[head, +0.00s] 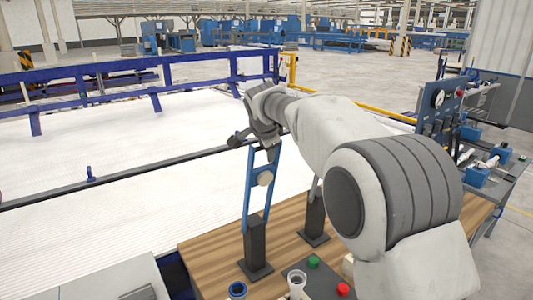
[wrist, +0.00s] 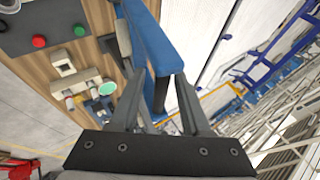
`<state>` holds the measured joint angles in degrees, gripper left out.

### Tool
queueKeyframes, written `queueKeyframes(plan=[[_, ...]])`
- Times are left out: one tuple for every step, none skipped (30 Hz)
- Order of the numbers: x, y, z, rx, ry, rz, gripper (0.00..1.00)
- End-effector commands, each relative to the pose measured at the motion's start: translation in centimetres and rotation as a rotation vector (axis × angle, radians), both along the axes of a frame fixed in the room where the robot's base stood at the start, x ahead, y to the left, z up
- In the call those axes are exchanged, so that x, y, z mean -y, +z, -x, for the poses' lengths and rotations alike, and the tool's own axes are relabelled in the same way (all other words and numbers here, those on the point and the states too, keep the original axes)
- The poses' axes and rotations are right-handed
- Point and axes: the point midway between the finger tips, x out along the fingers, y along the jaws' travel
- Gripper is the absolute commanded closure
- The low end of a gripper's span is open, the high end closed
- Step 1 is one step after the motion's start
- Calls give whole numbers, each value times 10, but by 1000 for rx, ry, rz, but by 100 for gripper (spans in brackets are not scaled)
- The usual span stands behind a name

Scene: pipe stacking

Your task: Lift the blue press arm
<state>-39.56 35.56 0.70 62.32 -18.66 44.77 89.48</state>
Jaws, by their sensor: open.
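The blue press arm (head: 249,185) stands nearly upright in the head view, with two long blue bars and a pale round piece between them. Its lower part meets a dark post (head: 255,245) on the wooden table. My gripper (head: 258,143) is at its upper end. In the wrist view the blue press arm (wrist: 153,38) runs down from the top edge, and its near part lies between the fingers of my gripper (wrist: 160,88). The jaws are open around it. Whether a finger touches it, I cannot tell. My arm hides part of the table in the head view.
A second dark post (head: 314,218) stands right of the first on the wooden table (head: 212,252). A white ribbed surface (head: 110,235) with blue rails lies left.

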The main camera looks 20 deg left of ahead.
Motion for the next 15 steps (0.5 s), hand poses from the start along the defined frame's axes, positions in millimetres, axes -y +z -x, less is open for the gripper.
queueKeyframes(plan=[[2,7,6,3,1,-3,53],[3,10,10,2,1,-2,53],[5,18,15,5,1,-3,53],[6,23,20,4,2,-3,53],[8,29,24,3,2,-3,53],[11,36,30,3,2,-3,53],[12,42,35,3,2,-3,53],[14,48,39,3,2,-3,53],[16,55,46,3,1,-4,53],[18,61,50,3,1,-4,53],[19,67,55,3,2,-5,53],[22,74,61,2,1,-4,53],[23,79,65,3,1,-4,53],[25,84,68,1,1,-3,53],[27,91,73,3,1,-3,53]])
